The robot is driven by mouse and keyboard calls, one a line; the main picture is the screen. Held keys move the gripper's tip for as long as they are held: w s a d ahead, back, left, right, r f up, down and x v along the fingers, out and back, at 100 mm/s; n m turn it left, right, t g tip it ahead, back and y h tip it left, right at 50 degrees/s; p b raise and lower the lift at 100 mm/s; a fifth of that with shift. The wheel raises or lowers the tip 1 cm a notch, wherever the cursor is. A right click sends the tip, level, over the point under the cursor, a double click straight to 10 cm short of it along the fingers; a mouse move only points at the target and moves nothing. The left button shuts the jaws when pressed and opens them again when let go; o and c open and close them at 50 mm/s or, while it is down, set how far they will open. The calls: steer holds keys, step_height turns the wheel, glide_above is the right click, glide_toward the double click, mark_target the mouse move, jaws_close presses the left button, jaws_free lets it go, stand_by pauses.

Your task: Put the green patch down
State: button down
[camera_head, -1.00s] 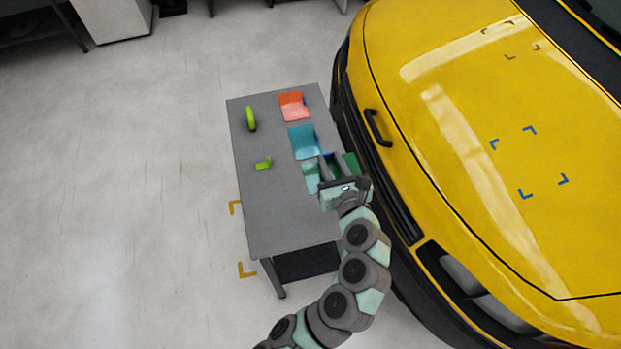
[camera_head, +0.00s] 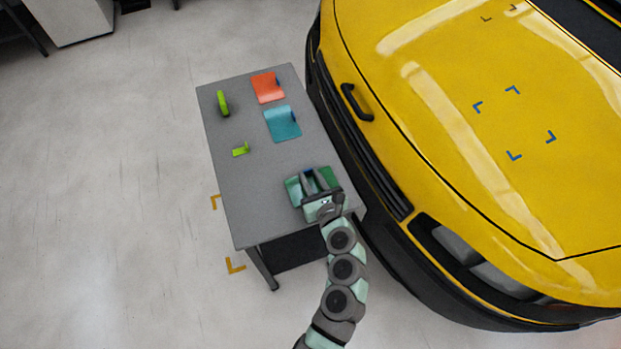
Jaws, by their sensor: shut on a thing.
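The green patch (camera_head: 294,191) is at the near right part of the grey table (camera_head: 250,205). My gripper (camera_head: 309,178) is shut on it, and its fingers cover the patch's middle. Green shows on both sides of the fingers. I cannot tell whether the patch touches the tabletop or hangs a little above it.
An orange patch (camera_head: 267,88) and a teal patch (camera_head: 282,124) lie toward the table's far right. A lime ring-like tool (camera_head: 223,102) and a small lime piece (camera_head: 240,150) are on the left. The yellow car (camera_head: 450,130) stands close along the right. The table's near left is bare.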

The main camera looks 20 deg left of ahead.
steer(key=shift+f, duration=0.2)
steer(key=c, duration=1.2)
jaws_free()
steer(key=shift+o, duration=0.2)
steer(key=shift+d+r, duration=0.1)
steer(key=shift+r, duration=0.1)
steer(key=p+v, duration=0.2)
steer(key=v, duration=1)
